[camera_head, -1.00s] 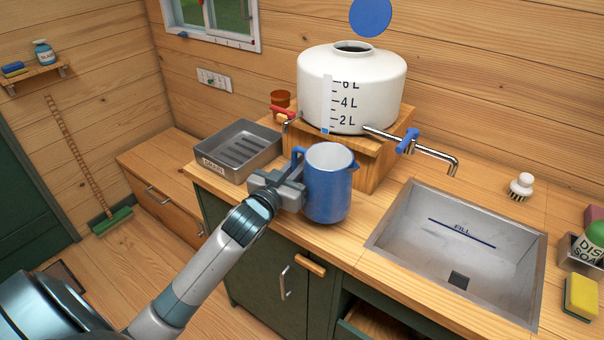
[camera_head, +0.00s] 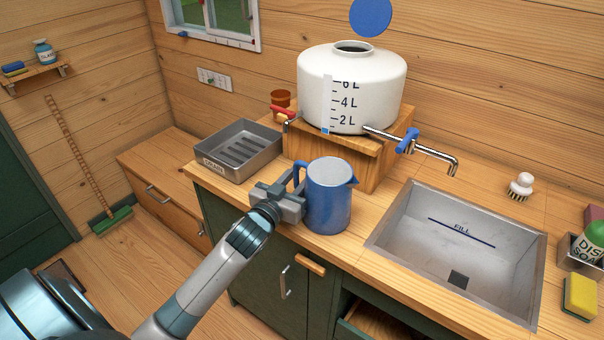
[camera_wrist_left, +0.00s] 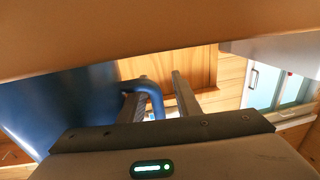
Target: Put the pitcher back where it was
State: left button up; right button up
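The blue pitcher (camera_head: 328,205) stands upright on the wooden counter, in front of the tank's wooden stand and left of the sink. Its handle faces left and its spout faces right. My left gripper (camera_head: 290,193) is at the handle side. In the left wrist view, the gripper's two fingers (camera_wrist_left: 160,95) are apart, with the blue handle (camera_wrist_left: 151,88) between them. A gap shows between the handle and the right finger. The pitcher's body (camera_wrist_left: 65,105) fills the left of that view. My right gripper is in neither view.
The white water tank (camera_head: 352,85) sits on a wooden stand (camera_head: 372,165) behind the pitcher, with taps at its sides. A grey drain tray (camera_head: 213,164) lies to the left. The metal sink (camera_head: 410,240) is to the right. Bare counter lies between pitcher and sink.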

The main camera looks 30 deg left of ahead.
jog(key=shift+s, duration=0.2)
